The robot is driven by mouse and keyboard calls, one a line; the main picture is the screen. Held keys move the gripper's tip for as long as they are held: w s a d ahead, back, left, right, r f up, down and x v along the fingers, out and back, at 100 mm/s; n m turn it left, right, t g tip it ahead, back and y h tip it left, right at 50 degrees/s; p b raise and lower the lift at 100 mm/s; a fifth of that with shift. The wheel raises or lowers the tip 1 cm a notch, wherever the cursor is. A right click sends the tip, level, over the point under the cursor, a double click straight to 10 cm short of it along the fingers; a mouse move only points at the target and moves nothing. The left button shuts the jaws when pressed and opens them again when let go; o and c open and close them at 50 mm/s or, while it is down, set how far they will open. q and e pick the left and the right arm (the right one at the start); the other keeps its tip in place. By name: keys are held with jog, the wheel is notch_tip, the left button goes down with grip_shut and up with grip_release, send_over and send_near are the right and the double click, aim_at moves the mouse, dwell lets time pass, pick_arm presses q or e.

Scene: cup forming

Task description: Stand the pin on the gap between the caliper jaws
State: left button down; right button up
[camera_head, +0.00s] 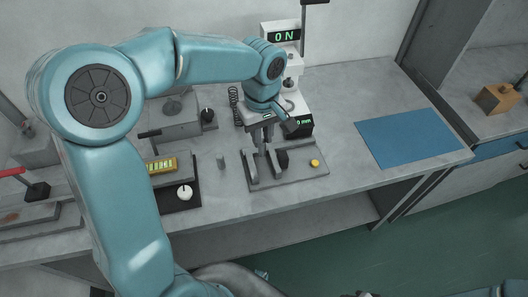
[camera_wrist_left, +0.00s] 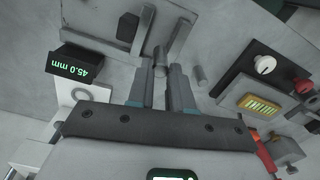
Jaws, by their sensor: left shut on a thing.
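My left gripper (camera_head: 263,143) points down over the caliper fixture. In the wrist view its two fingers (camera_wrist_left: 163,82) are shut on a short grey pin (camera_wrist_left: 160,60). The two upright grey caliper jaws, one (camera_head: 250,166) on the left and one (camera_head: 272,160) on the right, stand on a flat plate (camera_head: 300,173). They also show in the wrist view, the left one (camera_wrist_left: 143,30) and the other (camera_wrist_left: 180,42). The pin is near the gap between them; I cannot tell whether it touches them.
Another grey cylinder (camera_head: 221,161) stands on the bench left of the fixture. A black block (camera_head: 283,158) and yellow button (camera_head: 315,163) are on the plate. A display (camera_wrist_left: 75,68) reads 45.0 mm. A blue mat (camera_head: 408,137) lies at right.

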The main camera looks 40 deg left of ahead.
aim_at(263, 152)
pick_arm(q)
notch_tip(263, 152, down, 7)
jog(key=shift+r, duration=0.15)
jog(key=shift+d, duration=0.1)
jog(key=shift+b, duration=0.3)
jog(key=c, duration=1)
grip_release()
notch_tip(263, 152, up, 12)
jog(key=shift+r+p, duration=0.1)
jog(key=shift+p, duration=0.5)
